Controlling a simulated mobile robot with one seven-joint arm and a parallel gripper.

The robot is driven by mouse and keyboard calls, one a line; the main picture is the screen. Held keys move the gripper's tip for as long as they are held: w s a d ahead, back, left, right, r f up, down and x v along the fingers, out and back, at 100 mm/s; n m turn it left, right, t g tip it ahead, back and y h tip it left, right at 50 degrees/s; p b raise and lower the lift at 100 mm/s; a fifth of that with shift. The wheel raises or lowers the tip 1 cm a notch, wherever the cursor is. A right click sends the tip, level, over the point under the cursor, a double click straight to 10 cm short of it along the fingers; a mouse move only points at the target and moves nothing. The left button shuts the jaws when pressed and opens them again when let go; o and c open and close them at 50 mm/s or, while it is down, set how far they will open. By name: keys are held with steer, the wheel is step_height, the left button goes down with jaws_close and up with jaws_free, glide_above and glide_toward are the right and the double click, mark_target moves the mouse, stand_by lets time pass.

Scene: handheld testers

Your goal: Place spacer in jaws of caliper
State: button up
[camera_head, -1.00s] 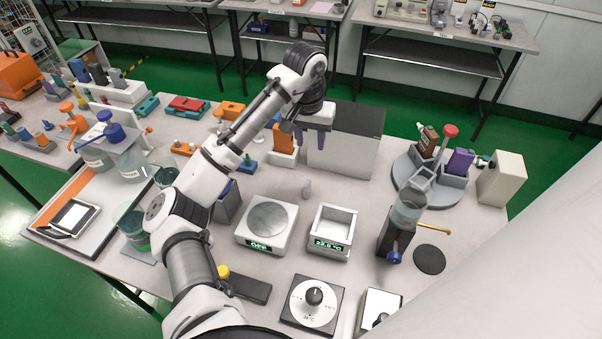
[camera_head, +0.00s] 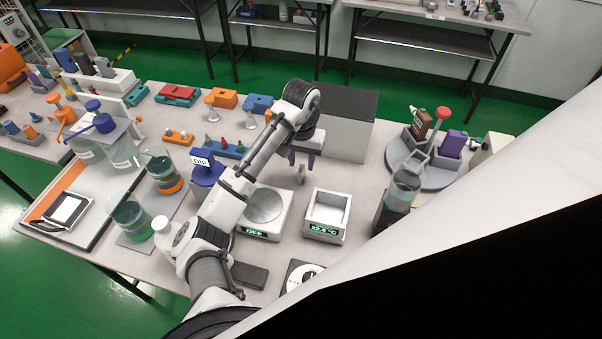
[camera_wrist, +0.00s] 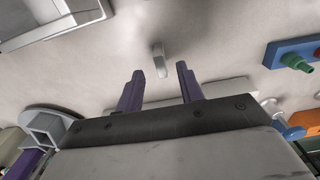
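My gripper (camera_head: 301,160) is low over the table in the head view, its two purple fingers spread apart with nothing between them. In the wrist view my gripper (camera_wrist: 157,82) shows the same open fingers. A small light grey piece (camera_wrist: 159,60) stands on the bare table just beyond the fingertips, between their lines. The same grey piece shows in the head view (camera_head: 301,173) just below the fingers. It may be the spacer, but its shape is too small to tell. I cannot make out a caliper for sure in either view.
Close by are a round-plate scale (camera_head: 264,207), a square-topped device (camera_head: 327,215) and a large grey box (camera_head: 346,137). A blue block with small fittings (camera_head: 226,149) lies to the left. A grey round carousel (camera_head: 440,178) is at right. A white and black surface hides the lower right.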

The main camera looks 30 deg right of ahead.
steer(key=shift+f, duration=1.35)
jaws_close()
steer(key=shift+r, duration=0.1)
